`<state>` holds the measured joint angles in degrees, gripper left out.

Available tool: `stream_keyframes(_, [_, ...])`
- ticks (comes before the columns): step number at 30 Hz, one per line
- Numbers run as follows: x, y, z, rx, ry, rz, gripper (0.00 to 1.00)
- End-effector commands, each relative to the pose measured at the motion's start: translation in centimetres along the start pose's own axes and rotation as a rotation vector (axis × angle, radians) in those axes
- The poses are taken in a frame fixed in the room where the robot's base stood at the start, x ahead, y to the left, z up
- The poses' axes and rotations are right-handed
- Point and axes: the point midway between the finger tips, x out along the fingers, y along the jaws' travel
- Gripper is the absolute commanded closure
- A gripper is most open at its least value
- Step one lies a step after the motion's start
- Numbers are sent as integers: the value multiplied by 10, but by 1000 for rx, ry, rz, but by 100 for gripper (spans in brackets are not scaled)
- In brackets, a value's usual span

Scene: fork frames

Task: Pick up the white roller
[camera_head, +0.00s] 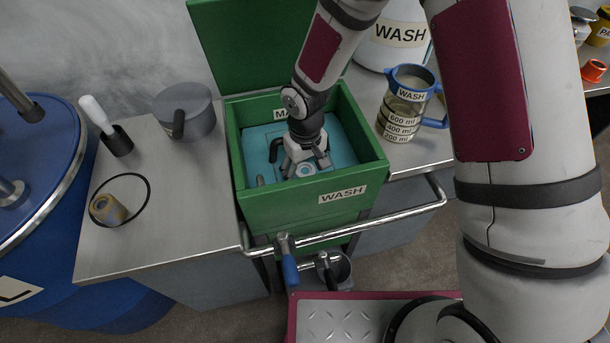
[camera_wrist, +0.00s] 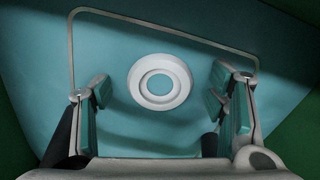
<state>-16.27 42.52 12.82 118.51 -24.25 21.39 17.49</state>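The white roller (camera_wrist: 159,82) shows in the wrist view as a round white ring with a teal centre, lying in front of the teal surface (camera_wrist: 110,45). In the head view, the white roller (camera_head: 305,170) is down inside the green WASH box (camera_head: 310,197), partly covered by my gripper. My gripper (camera_head: 304,163) reaches down into the box above the roller. In the wrist view, the fingers of my gripper (camera_wrist: 160,108) are spread wide, one on each side of the ring and apart from it.
The box's green lid (camera_head: 262,45) stands up behind. Green walls close in around my gripper. A WASH jug (camera_head: 405,103) stands right of the box, with a large white WASH container (camera_head: 395,37) behind. A grey pot (camera_head: 186,112) stands left. A metal rail (camera_head: 370,227) runs in front.

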Motion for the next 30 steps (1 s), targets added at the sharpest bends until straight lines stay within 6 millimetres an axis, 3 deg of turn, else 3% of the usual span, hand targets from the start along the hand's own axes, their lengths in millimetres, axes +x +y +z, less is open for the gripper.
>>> stream_keyframes(1, [0,0,0,0,0,0,49])
stream_keyframes(6, [0,0,0,0,0,0,88])
stream_keyframes(7, [0,0,0,0,0,0,89])
stream_keyframes(20, [-8,0,0,1,1,1,89])
stream_keyframes(25, [-30,0,-1,1,3,0,89])
stream_keyframes(30, [-67,0,-1,1,6,1,89])
